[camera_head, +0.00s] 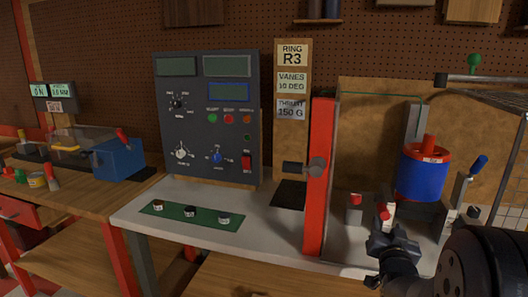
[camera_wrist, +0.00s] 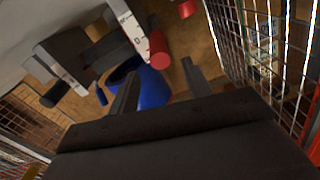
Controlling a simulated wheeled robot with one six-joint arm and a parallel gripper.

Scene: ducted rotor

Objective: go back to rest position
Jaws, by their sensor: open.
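My gripper (camera_wrist: 158,88) is open in the wrist view, with its two dark fingers spread apart. A blue body (camera_wrist: 152,92) with a red knob (camera_wrist: 159,49) shows beyond and between the fingers. I cannot tell how far it is from them, and nothing looks clamped. In the head view my dark arm fills the lower right, in front of the bench. The blue cylinder with a red top (camera_head: 421,178) stands upright on the bench just behind it.
A red upright post (camera_head: 319,180) stands on the grey bench (camera_head: 255,232). A control panel (camera_head: 207,118) and a green strip (camera_head: 190,215) with small parts are to the left. Wire mesh (camera_wrist: 235,45) is close at the right. A toggle clamp (camera_head: 466,185) stands beside the cylinder.

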